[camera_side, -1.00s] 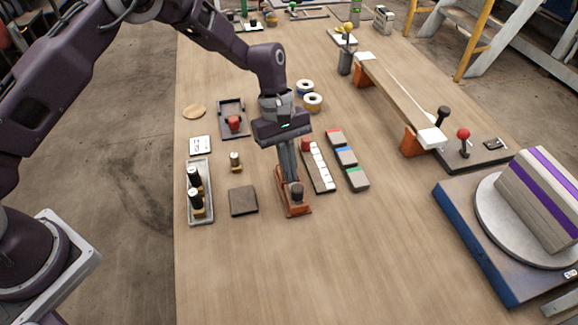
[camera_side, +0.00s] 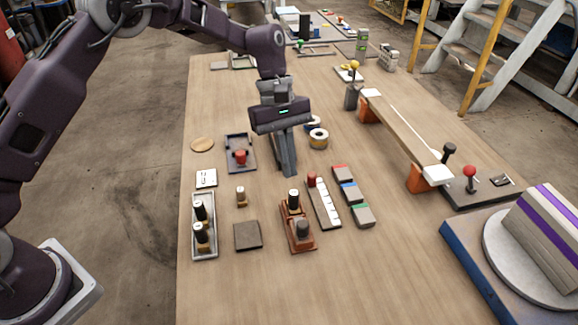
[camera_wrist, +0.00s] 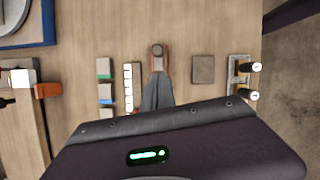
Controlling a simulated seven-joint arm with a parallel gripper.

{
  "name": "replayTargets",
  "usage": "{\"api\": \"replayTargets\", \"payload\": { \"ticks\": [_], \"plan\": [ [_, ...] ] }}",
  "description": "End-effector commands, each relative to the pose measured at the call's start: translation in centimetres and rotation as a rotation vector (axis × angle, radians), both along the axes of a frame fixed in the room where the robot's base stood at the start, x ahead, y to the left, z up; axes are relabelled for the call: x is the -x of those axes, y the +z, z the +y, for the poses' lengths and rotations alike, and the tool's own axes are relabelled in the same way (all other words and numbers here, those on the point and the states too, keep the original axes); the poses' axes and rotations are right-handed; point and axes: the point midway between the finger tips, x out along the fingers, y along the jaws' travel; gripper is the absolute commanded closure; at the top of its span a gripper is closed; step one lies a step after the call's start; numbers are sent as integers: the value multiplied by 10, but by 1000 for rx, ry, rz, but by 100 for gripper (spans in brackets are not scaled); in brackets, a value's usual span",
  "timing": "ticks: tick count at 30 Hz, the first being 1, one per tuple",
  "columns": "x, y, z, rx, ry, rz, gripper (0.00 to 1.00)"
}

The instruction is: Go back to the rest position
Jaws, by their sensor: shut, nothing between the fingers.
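My gripper (camera_side: 288,172) is shut and empty. The fingertips appear apart from the stand.
The front table is clear.

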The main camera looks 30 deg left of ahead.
Motion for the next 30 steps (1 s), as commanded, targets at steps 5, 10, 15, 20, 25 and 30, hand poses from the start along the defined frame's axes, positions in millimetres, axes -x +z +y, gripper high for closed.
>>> {"api": "replayTargets", "payload": {
  "ticks": [5, 10, 15, 20, 25, 30],
  "plan": [
    [0, 2, 1, 0, -4, -5, 100],
    [26, 74, 24, -24, -132, -158, 100],
    [107, 163, 67, -111, -389, -411, 100],
    [201, 195, 102, -237, -630, -615, 100],
    [273, 183, 125, -368, -831, -748, 100],
    [298, 170, 132, -428, -916, -792, 100]
  ]
}}
